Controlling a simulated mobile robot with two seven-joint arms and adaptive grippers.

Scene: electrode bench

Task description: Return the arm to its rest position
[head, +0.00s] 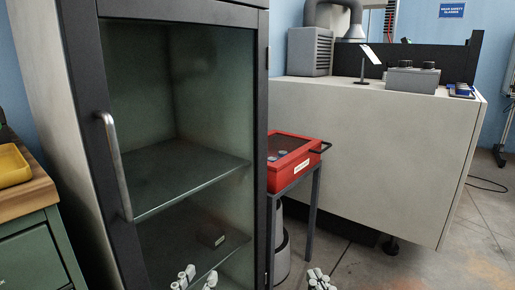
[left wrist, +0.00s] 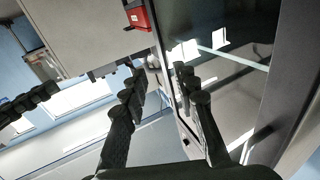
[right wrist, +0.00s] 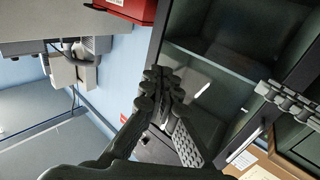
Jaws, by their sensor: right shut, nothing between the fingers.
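My left gripper (head: 197,279) shows at the bottom edge of the head view, in front of the glass cabinet. Its two fingers stand apart with nothing between them in the left wrist view (left wrist: 160,78). My right gripper (head: 320,279) shows at the bottom edge of the head view, to the right of the cabinet. In the right wrist view its fingertips (right wrist: 162,78) meet, and they hold nothing. The rest of both arms is out of the head view.
A tall cabinet (head: 84,110) with a shut glass door and bar handle (head: 117,165) stands close in front. A red case (head: 284,177) sits on a stand to its right. A pale bench (head: 390,150) is behind. A wooden-topped drawer unit (head: 35,190) is left. Floor shows at right.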

